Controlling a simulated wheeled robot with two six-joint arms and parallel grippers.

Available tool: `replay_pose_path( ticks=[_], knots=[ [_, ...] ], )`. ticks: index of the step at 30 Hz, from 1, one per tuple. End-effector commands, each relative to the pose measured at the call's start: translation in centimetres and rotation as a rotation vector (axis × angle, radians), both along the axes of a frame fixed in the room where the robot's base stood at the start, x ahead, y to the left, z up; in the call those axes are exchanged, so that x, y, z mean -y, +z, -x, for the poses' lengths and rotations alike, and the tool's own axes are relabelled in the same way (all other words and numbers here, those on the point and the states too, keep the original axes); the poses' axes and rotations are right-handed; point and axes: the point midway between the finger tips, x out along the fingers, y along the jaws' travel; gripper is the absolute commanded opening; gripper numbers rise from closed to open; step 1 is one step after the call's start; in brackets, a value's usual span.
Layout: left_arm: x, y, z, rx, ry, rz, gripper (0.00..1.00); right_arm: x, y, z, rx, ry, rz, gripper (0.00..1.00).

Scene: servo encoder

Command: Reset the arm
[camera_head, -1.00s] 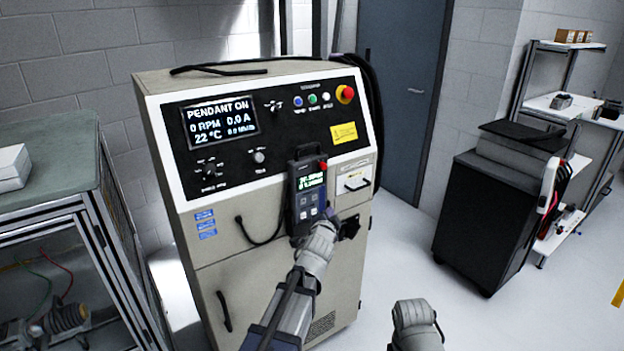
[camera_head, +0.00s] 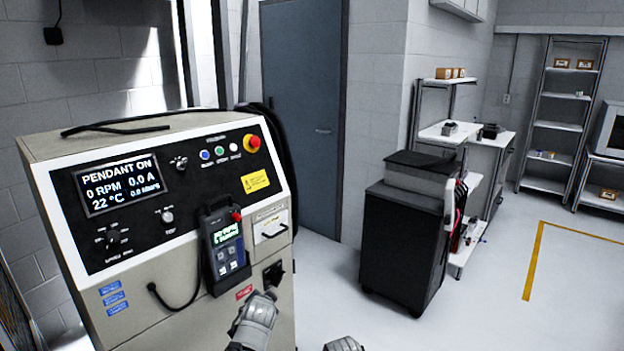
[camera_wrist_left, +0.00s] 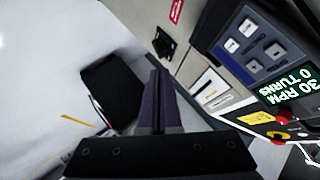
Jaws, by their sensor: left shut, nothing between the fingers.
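The machine cabinet (camera_head: 60,150) stands at the left in the head view, its screen (camera_head: 118,185) reading PENDANT ON, 0 RPM, 0.0 A. A handheld pendant (camera_head: 224,250) with a lit green display and a red button hangs on its front. It also shows upside down in the wrist view (camera_wrist_left: 235,60), its display reading 30 RPM and 0 TURNS. My left gripper (camera_wrist_left: 159,75) is shut and empty, apart from the pendant. In the head view my left arm rises at the bottom centre, its fingers hidden. Only a grey link of my right arm shows at the bottom edge.
A black cart (camera_head: 405,235) stands to the right of the cabinet, with shelves (camera_head: 450,130) behind it. A blue-grey door (camera_head: 305,120) is in the back wall. The floor (camera_head: 460,315) at the right is clear, with a yellow line (camera_head: 538,250).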

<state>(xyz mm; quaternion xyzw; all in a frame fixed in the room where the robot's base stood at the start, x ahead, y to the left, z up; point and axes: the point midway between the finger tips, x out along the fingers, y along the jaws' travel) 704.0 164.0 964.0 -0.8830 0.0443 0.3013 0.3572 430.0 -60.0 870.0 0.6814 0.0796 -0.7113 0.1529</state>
Motion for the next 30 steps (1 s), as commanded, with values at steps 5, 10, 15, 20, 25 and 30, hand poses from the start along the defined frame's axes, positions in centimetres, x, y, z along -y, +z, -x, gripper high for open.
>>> replay_pose_path(
  ticks=[5,10,15,20,25,30],
  knots=[
    [5.4,-5.5,10.3,-0.377,0.124,0.162,0.0,0.0,0.6,0.0,0.0,0.0,0.0,0.5],
    [8.6,-7.9,19.5,-0.682,0.243,0.221,0.0,0.0,1.0,0.0,0.0,0.0,0.0,0.5],
    [10.0,-8.3,25.4,-0.864,0.321,0.218,0.0,0.0,1.1,0.0,0.0,0.0,0.0,0.5],
    [10.4,-8.3,27.3,-0.926,0.35,0.212,0.0,0.0,1.2,0.0,0.0,0.0,0.0,0.5],
    [10.4,-8.3,27.4,-0.931,0.353,0.211,0.0,0.0,1.1,0.0,0.0,0.0,0.0,0.5],
    [10.4,-8.3,27.4,-0.93,0.351,0.211,0.0,0.0,1.1,0.0,0.0,0.0,0.0,0.5]
  ],
)
